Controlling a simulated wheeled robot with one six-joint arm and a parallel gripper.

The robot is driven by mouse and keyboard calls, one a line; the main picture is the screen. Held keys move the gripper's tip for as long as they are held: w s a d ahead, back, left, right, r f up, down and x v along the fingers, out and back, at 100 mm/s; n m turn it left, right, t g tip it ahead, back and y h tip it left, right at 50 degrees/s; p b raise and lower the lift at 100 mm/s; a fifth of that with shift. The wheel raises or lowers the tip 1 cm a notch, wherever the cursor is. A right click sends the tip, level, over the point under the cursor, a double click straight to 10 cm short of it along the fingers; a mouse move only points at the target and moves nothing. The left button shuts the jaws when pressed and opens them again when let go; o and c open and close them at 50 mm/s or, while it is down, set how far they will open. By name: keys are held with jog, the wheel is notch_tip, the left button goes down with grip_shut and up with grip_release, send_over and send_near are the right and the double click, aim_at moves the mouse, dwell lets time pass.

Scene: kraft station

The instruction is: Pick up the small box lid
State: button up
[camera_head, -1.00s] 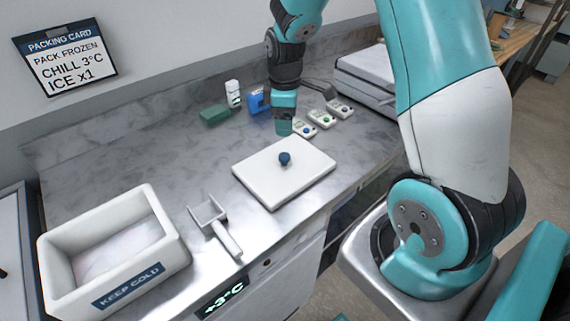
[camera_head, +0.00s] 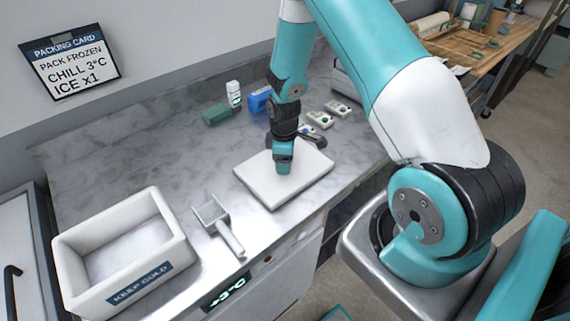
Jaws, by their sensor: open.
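The small box lid (camera_head: 303,182) is a flat white slab lying on the marble counter (camera_head: 190,165) in the head view. Its round blue knob, seen earlier at the middle of its top, is now hidden behind my gripper. My gripper (camera_head: 283,170) points down right over the middle of the lid, at the knob's place. Its jaws are open. I cannot tell whether the fingers touch the knob or the lid.
A white open box marked KEEP COLD (camera_head: 72,262) stands at the front left. A metal scoop (camera_head: 222,226) lies between it and the lid. Behind are a green block (camera_head: 216,114), a white bottle (camera_head: 233,93), a blue item (camera_head: 260,99) and small labelled packs (camera_head: 319,118).

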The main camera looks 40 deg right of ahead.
jog(key=c, duration=1)
